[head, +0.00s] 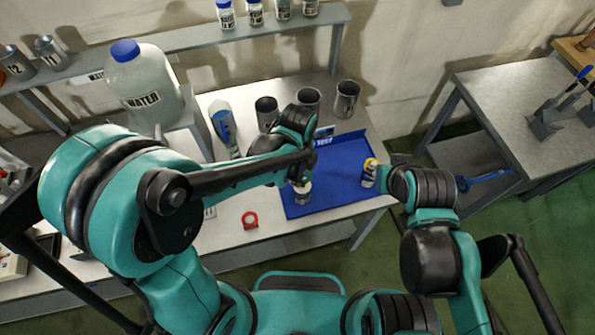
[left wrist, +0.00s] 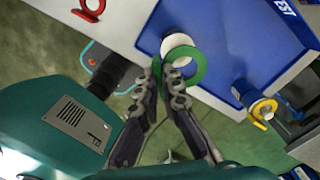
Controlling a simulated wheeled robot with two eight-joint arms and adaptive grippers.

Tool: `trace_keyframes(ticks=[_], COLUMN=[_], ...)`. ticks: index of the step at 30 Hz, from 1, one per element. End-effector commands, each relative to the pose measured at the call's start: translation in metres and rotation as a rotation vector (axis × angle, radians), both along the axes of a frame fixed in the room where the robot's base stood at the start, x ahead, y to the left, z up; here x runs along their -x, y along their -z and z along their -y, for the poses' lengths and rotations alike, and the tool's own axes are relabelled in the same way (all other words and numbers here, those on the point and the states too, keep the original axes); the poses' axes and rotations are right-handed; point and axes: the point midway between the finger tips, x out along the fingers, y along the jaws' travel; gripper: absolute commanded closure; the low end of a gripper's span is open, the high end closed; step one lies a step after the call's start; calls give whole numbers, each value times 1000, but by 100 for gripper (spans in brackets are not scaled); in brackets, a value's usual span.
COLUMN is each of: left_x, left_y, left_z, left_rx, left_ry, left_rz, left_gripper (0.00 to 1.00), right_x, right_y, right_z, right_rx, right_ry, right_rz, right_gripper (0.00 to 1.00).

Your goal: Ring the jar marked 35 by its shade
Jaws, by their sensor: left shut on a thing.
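My left gripper (left wrist: 168,92) is shut on a green ring (left wrist: 194,79) in the left wrist view. A jar with a white top (left wrist: 176,42) stands on the blue tray just beyond the ring. The ring overlaps its edge in this view; I cannot tell whether they touch. In the head view, this jar (head: 302,197) is below my left gripper (head: 303,178). A second jar (head: 367,180) has a yellow ring (head: 371,163) at its top, also in the left wrist view (left wrist: 263,109). My right gripper (head: 384,172) is beside it, its fingers mostly hidden. Jar numbers are unreadable.
Several metal cups (head: 308,98) and a blue-labelled bottle (head: 222,122) stand behind. A large WATER jug (head: 145,85) is at back left.

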Motion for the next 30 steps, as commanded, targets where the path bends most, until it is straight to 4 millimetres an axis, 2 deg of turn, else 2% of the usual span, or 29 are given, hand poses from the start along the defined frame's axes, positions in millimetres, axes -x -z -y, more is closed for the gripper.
trace_keyframes(ticks=[21,30], left_x=[0,0], left_y=[47,59], left_z=[0,0], left_rx=[0,0], left_ry=[-3,-3], left_rz=[0,0], left_gripper=[100,100], right_x=[0,0], right_y=[38,50], right_z=[0,0], right_rx=[0,0], right_ry=[0,0], right_rz=[0,0], right_gripper=[70,70])
